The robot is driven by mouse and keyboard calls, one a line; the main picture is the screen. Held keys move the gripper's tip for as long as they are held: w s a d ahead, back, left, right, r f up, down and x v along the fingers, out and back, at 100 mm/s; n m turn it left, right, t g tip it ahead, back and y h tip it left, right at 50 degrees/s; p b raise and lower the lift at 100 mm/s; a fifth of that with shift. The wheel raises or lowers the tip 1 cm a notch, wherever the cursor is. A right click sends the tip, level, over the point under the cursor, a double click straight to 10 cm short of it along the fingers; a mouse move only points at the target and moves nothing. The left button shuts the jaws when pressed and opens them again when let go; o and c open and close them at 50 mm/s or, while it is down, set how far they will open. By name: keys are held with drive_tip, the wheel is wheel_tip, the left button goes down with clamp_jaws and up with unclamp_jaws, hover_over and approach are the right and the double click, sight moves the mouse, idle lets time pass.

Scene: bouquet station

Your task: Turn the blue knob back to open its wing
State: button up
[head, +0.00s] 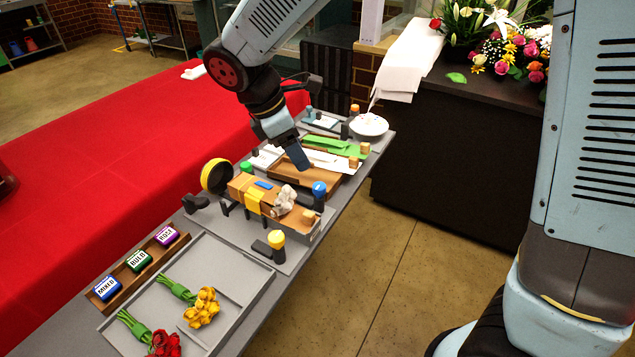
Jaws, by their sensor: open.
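The blue knob (319,188) stands upright on a dark post at the right side of the middle fixture on the narrow grey bench. Beside it is a brown wrapped piece (241,186) with a yellow band and white crumpled material. Which flap is the blue knob's wing, and its exact position, I cannot tell. My gripper (299,158) points down above the brown tray behind the fixture, up and left of the blue knob in the picture and apart from it. It is open, and I see nothing held in it. Its far finger is mostly hidden.
A yellow knob (276,239) and a green knob (246,167) stand close by. A yellow roll (216,175) is at the left. A grey tray (235,255) holds flower bunches in front. A white bowl (368,125) stands at the back.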

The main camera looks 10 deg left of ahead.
sight(318, 186)
drive_tip(key=x, duration=1.1)
